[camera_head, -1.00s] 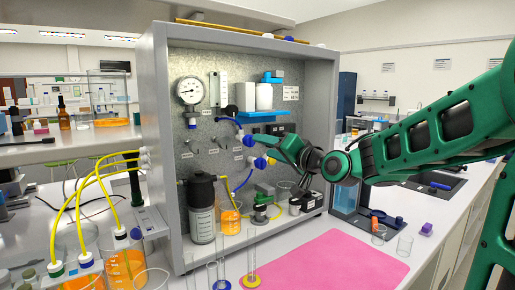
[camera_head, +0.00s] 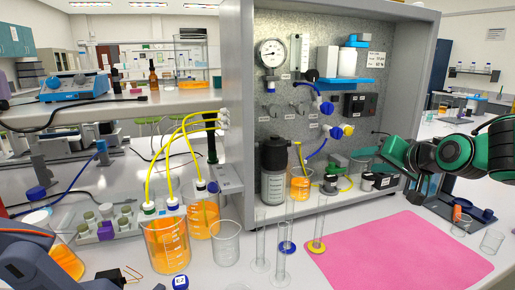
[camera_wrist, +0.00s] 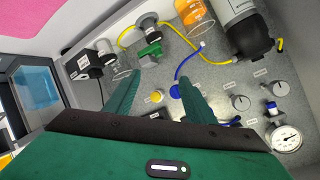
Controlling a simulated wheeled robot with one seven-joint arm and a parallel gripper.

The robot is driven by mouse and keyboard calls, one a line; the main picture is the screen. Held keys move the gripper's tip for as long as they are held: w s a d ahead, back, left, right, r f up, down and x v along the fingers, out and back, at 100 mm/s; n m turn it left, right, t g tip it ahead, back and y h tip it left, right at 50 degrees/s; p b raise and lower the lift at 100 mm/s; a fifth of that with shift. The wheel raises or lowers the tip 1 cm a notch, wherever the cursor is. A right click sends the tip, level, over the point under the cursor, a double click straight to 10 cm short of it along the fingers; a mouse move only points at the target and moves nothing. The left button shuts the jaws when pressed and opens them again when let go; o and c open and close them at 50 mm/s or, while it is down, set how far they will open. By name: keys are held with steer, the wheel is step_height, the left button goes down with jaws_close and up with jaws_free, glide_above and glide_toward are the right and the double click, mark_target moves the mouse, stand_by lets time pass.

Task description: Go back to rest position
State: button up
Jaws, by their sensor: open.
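My arm is green and black and enters from the right in the head view. My gripper (camera_head: 408,172) is in front of the lower right part of the rig cabinet (camera_head: 436,75). Beyond the fingers are the grey back panel (camera_wrist: 215,75), a green valve block (camera_wrist: 149,52) and a blue connector (camera_wrist: 175,92).
A pink mat (camera_head: 400,252) lies on the bench before the cabinet. Glass cylinders (camera_head: 288,225), an empty beaker (camera_head: 226,243) and beakers of orange liquid (camera_head: 166,245) stand to its left. Small glasses (camera_head: 491,241) stand at the right. The mat is clear.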

steer(key=s+d+f+g+h, duration=0.1)
steer(key=s+d+f+g, duration=0.2)
steer(key=s, duration=0.6)
steer(key=s+d+f+g+h, duration=0.1)
steer(key=s+d+f+g, duration=0.2)
steer(key=s+f, duration=0.4)
steer(key=s+d+f+m+g+h, duration=0.1)
steer(key=s+d+f+g, duration=0.2)
steer(key=s, duration=0.7)
steer(key=shift+s+f+g, duration=0.2)
steer(key=shift+f+g, duration=0.15)
steer(key=shift+f, duration=0.15)
steer(key=shift+s+f+g, duration=0.2)
steer(key=shift+f+g, duration=0.15)
steer(key=shift+f, duration=0.15)
steer(key=s+f+g, duration=0.1)
steer(key=s+g, duration=0.1)
steer(key=s, duration=0.5)
steer(key=shift+s+a+m, duration=0.2)
steer(key=shift+s+m, duration=0.05)
steer(key=shift+m, duration=0.15)
